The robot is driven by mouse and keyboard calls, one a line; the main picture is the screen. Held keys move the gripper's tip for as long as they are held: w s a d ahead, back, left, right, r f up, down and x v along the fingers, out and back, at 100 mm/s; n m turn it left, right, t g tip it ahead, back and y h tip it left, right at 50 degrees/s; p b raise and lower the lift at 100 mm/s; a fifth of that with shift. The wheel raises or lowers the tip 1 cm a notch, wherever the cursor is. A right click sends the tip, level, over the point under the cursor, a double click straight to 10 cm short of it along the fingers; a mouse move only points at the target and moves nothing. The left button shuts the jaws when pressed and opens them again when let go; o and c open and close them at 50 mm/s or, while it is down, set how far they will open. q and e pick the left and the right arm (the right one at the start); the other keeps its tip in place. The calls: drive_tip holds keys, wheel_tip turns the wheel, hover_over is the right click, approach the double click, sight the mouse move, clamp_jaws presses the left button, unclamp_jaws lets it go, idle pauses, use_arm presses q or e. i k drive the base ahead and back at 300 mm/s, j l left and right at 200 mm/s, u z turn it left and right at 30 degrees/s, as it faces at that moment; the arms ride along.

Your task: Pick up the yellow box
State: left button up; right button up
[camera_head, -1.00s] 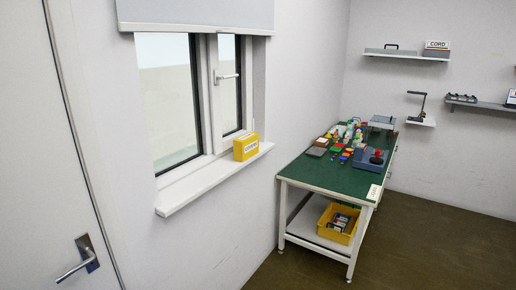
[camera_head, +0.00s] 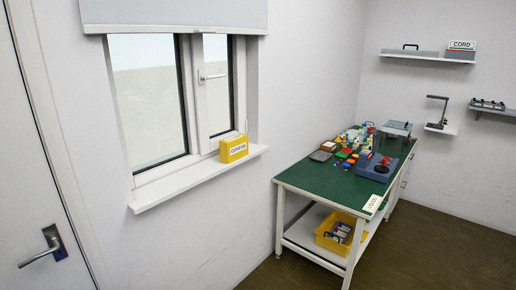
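A yellow box (camera_head: 234,149) with a white label stands upright on the white window sill (camera_head: 190,181), near the sill's right end. A second yellow container, an open bin (camera_head: 339,232) holding several dark and grey items, sits on the lower shelf of the green-topped workbench. Neither of my grippers shows in the head view.
The workbench (camera_head: 310,181) stands right of the window, with several small coloured items and a blue-grey device (camera_head: 377,167) on top. Wall shelves (camera_head: 428,59) hang at the back right. A door (camera_head: 40,190) is at the left. Brown floor (camera_head: 440,250) is open at the right.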

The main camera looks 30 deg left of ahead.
sight(234, 147)
drive_tip(key=i+l, duration=0.2)
drive_tip(key=i, duration=0.25)
drive_tip(key=i+l, duration=0.15)
drive_tip(key=i, duration=0.3)
drive_tip(key=i+l, duration=0.2)
drive_tip(key=i, duration=0.25)
drive_tip(key=i+u, duration=0.3)
drive_tip(key=u, duration=0.15)
drive_tip(key=i+u, duration=0.3)
drive_tip(key=u, duration=0.2)
drive_tip(key=i+l+u, duration=0.15)
drive_tip(key=i+u, duration=0.15)
drive_tip(key=u, duration=0.15)
